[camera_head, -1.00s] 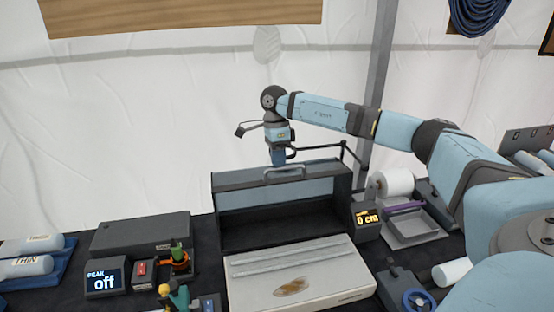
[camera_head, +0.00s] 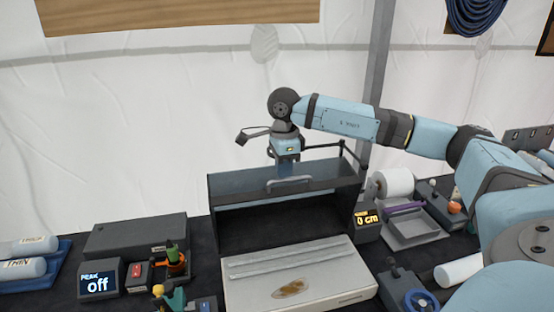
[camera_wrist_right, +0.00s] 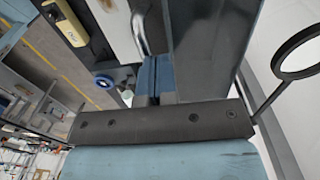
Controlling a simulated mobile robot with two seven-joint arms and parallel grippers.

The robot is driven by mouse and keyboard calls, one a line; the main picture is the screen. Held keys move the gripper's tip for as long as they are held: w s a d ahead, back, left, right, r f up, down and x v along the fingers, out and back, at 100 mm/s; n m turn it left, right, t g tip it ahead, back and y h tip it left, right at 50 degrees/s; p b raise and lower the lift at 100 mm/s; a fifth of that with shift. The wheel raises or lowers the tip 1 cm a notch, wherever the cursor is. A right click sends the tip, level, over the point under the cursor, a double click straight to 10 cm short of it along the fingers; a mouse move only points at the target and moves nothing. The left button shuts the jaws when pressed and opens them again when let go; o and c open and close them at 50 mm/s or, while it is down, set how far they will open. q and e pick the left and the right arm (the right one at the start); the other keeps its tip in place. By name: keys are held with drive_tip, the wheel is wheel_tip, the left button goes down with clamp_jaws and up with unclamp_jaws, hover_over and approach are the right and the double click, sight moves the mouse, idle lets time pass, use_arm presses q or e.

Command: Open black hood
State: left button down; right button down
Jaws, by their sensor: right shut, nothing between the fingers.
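The black hood (camera_head: 228,234) stands in the middle of the bench, with its front open beneath a raised, tilted glass-like panel (camera_head: 240,181). A pale curved handle (camera_head: 290,184) is on this panel; it also shows in the right wrist view (camera_wrist_right: 139,32). My right gripper (camera_head: 287,160) points down just behind and above the handle, at the panel. Its blue fingers (camera_wrist_right: 154,75) are together and empty, beside the handle rather than around it. Whether they touch the panel is unclear. My left gripper is not in view.
A pale board (camera_head: 298,272) with a brown oval lies in front of the hood opening. A "0 cm" display (camera_head: 367,219) and white roll (camera_head: 394,181) stand right. A dark case (camera_head: 135,235) and "off" display (camera_head: 98,282) are left. A tent pole (camera_head: 377,80) rises behind.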

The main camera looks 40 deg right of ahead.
wheel_tip(320, 180, up, 14)
drive_tip(key=b, duration=0.1)
drive_tip(key=shift+w+d+f, duration=0.15)
drive_tip(key=shift+f, duration=0.1)
